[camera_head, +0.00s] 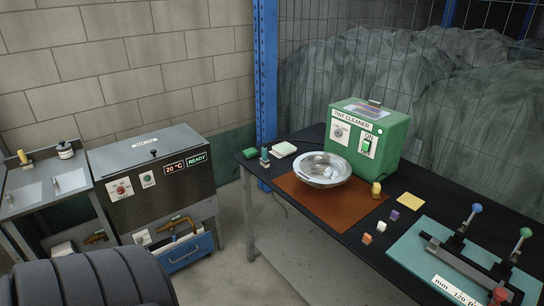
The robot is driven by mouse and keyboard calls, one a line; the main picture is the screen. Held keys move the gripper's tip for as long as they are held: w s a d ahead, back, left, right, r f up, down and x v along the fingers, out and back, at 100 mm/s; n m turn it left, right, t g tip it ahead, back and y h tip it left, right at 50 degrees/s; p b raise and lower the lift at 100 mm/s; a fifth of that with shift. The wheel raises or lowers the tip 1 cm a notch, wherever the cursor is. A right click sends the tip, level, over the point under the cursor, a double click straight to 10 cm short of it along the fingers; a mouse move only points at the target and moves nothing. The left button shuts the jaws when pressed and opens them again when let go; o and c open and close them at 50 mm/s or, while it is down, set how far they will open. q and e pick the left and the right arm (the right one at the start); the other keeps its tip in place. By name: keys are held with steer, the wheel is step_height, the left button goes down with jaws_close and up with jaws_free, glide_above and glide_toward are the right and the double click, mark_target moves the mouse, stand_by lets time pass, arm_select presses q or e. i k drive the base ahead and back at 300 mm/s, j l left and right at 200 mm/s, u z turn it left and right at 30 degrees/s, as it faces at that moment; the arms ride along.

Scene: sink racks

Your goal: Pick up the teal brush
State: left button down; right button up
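A small teal thing (264,158), which looks like the teal brush, stands at the left end of the black table, close to its edge. It looks upright, but it is too small to make out bristles or handle. It is just right of a green block (250,153) and left of a white pad. Neither of my grippers shows in the head view, and nothing is seen touching the teal thing.
The black table (330,232) holds a white pad (283,149), a metal bowl (323,170) on a brown mat (300,192), a green tint cleaner (367,140), several small blocks and a teal lever press (470,262). A blue post (266,70) rises behind. A metal unit (150,175) stands left, across a floor gap.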

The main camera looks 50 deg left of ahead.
mark_target(264, 162)
steer(key=u, duration=1.5)
